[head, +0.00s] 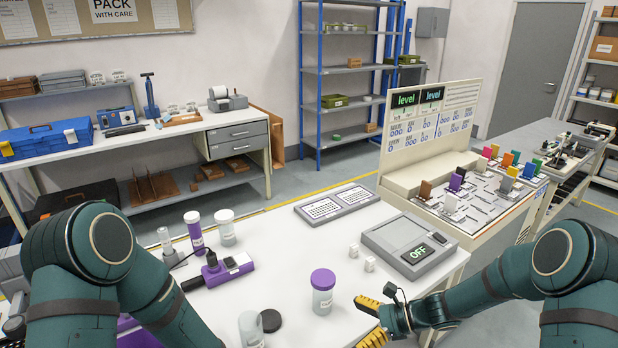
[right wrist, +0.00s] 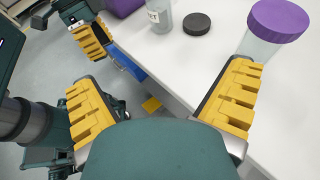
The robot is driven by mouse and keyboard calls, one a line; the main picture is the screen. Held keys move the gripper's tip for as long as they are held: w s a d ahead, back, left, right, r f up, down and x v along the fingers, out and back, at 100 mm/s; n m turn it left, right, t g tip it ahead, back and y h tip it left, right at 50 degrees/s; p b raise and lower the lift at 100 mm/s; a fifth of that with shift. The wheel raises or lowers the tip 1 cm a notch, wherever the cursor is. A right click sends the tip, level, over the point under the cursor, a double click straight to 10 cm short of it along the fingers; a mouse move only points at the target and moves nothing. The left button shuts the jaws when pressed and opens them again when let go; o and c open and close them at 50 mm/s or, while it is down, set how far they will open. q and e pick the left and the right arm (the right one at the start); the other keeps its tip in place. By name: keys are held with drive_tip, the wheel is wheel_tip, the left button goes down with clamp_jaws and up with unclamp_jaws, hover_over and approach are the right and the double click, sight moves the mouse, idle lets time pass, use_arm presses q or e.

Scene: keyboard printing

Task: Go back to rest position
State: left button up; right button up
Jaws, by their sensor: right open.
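My right gripper (head: 371,320) is low at the front edge of the white table in the head view, its yellow fingers apart. In the right wrist view the right gripper (right wrist: 161,105) is open and empty, with the table edge and floor beyond its fingers. A purple-lidded jar (head: 322,292) stands on the table just left of it and shows close by in the right wrist view (right wrist: 275,25). My left arm comes in at the left of the head view, its gripper out of frame. Yellow pads of my left gripper (right wrist: 90,40) show at upper left in the right wrist view; its opening is unclear.
The white table (head: 290,245) holds an open jar (head: 251,330), a black lid (head: 271,320), a purple device (head: 227,267), a keyboard tray (head: 335,203), small white cubes and a grey unit reading OFF (head: 410,243). Bare tabletop lies around the middle.

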use_arm(q)
drive_tip(key=shift+s+a+f+n+b, duration=0.25)
drive_tip(key=shift+s+f+n, duration=0.1)
drive_tip(key=shift+s+f, duration=0.3)
drive_tip(key=shift+s+a+f+n+b, duration=0.25)
drive_tip(key=shift+s+f, duration=0.25)
drive_tip(key=shift+s, duration=0.25)
drive_tip(key=shift+s+a+f+n+b, duration=0.25)
drive_tip(key=shift+s+f+n, duration=0.15)
drive_tip(key=shift+s+f, duration=0.25)
use_arm(e)
drive_tip(key=s+f+n+h, duration=0.9)
drive_tip(key=s+f+n, duration=0.5)
drive_tip(key=s+n, duration=0.2)
drive_tip(key=shift+s+a+f+n, duration=0.3)
drive_tip(key=shift+s+a+n, duration=0.1)
drive_tip(key=shift+n, duration=0.4)
